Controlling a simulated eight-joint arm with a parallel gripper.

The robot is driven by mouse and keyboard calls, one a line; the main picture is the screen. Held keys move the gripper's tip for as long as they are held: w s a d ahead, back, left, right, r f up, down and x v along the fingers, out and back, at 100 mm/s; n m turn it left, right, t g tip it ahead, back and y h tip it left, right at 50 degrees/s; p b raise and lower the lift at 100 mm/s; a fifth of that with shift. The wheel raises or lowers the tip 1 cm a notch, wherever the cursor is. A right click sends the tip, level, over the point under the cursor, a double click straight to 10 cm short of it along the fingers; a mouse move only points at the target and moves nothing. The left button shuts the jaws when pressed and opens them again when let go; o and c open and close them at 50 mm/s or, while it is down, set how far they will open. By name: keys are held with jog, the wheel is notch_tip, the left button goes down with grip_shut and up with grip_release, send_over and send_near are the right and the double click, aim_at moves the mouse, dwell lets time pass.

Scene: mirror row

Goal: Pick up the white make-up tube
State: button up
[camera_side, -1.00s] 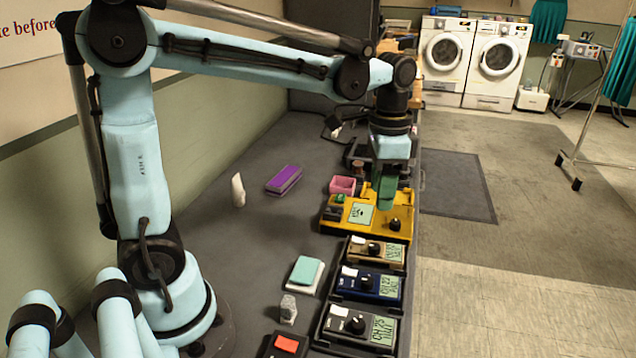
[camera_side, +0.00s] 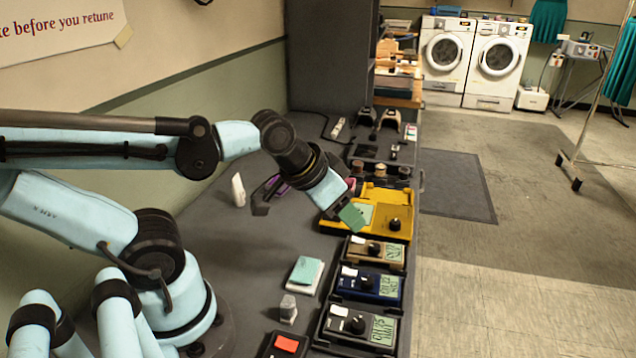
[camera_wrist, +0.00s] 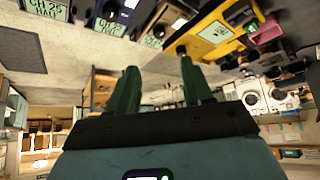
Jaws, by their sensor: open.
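The white make-up tube (camera_side: 238,190) stands upright on the grey bench in the side view, to the left of my arm. I cannot make it out in the wrist view. My gripper (camera_side: 353,216) is tilted down to the right, at the left part of the yellow device in the side view, well apart from the tube. In the wrist view, the two green fingers of my gripper (camera_wrist: 158,85) are spread with nothing between them.
The yellow device (camera_side: 395,222) and several smaller radio-like devices (camera_side: 371,285) line the bench's right edge. A teal-topped white block (camera_side: 305,274) and a small clear-grey item (camera_side: 288,309) lie nearer. Bare bench surrounds the tube.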

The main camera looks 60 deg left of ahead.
dwell(0.4)
jog(key=o, duration=0.3)
jog(key=n+g+y, duration=0.9)
jog(key=n+g, duration=0.8)
jog(key=n, duration=1)
send_near(238, 181)
jog(key=s, duration=0.1)
jog(key=x, duration=0.6)
jog(key=shift+a+f, duration=0.25)
jog(key=shift+x, duration=2.65)
